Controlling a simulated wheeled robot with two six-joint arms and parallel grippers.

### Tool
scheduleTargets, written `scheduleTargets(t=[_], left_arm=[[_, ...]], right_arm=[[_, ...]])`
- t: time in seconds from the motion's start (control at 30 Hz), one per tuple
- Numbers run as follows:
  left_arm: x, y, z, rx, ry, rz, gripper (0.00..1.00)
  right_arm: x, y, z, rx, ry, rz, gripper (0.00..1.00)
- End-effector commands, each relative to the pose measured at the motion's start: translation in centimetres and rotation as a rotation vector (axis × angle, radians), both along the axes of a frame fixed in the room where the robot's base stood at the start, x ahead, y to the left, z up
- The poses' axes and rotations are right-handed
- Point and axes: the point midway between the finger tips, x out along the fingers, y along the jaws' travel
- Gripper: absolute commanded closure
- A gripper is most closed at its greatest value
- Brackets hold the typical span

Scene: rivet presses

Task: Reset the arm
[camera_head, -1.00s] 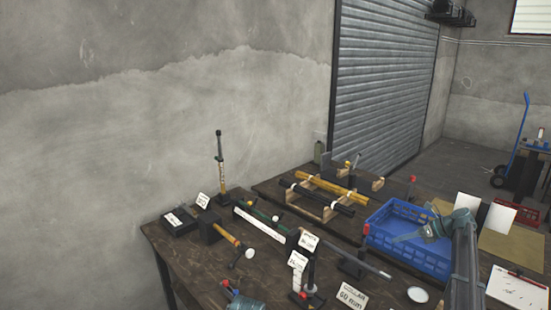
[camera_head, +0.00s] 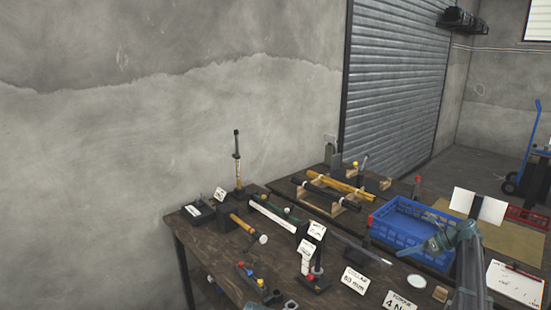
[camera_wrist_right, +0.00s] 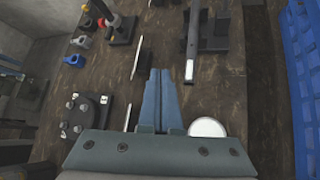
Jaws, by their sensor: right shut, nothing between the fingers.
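My right gripper (camera_head: 408,252) comes in from the lower right in the head view, its fingers pointing left in front of the blue crate (camera_head: 384,234). In the right wrist view, my right gripper (camera_wrist_right: 160,74) shows two blue-grey fingers lying together, shut and empty, above the dark wooden table (camera_wrist_right: 225,100). A white disc (camera_wrist_right: 207,127) lies just right of the fingers, partly hidden by the gripper body. The disc also shows in the head view (camera_head: 417,281).
White label cards (camera_head: 355,280) and black tool stands (camera_head: 316,281) stand on the near table. A yellow tube (camera_head: 340,185) rests on wooden cradles behind. The blue crate's wall (camera_wrist_right: 300,75) borders the right wrist view. The air above the tables looks clear.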

Motion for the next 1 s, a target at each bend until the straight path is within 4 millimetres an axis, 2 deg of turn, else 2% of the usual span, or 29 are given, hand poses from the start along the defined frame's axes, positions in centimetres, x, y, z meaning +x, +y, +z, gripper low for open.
scheduleTargets(t=[0.27,0.47,0.53,0.67,0.7,0.77,0.8,0.9,1.0], left_arm=[[-0.1,0.0,0.0,0.0,0.0,0.0,0.5],[-0.1,0.0,0.0,0.0,0.0,0.0,0.5],[-0.1,0.0,0.0,0.0,0.0,0.0,0.5],[-0.1,0.0,0.0,0.0,0.0,0.0,0.5],[-0.1,0.0,0.0,0.0,0.0,0.0,0.5],[-0.1,0.0,0.0,0.0,0.0,0.0,0.5],[-0.1,0.0,0.0,0.0,0.0,0.0,0.5],[-0.1,0.0,0.0,0.0,0.0,0.0,0.5],[-0.1,0.0,0.0,0.0,0.0,0.0,0.5]], right_arm=[[-1.7,6.5,-1.3,-0.116,-0.068,0.171,1.0],[-4.4,13.8,-2.9,-0.252,-0.16,0.402,1.0],[-6.1,17.2,-3.6,-0.315,-0.206,0.525,1.0],[-11.2,24.9,-5.3,-0.461,-0.331,0.853,1.0],[-13.2,27.1,-5.8,-0.505,-0.375,0.972,1.0],[-16.3,30.2,-6.5,-0.569,-0.446,1.164,1.0],[-18.4,32.1,-6.9,-0.606,-0.494,1.296,1.0],[-23.7,35.6,-7.7,-0.681,-0.61,1.629,1.0],[-28.5,37.8,-8.2,-0.726,-0.713,1.947,1.0]])
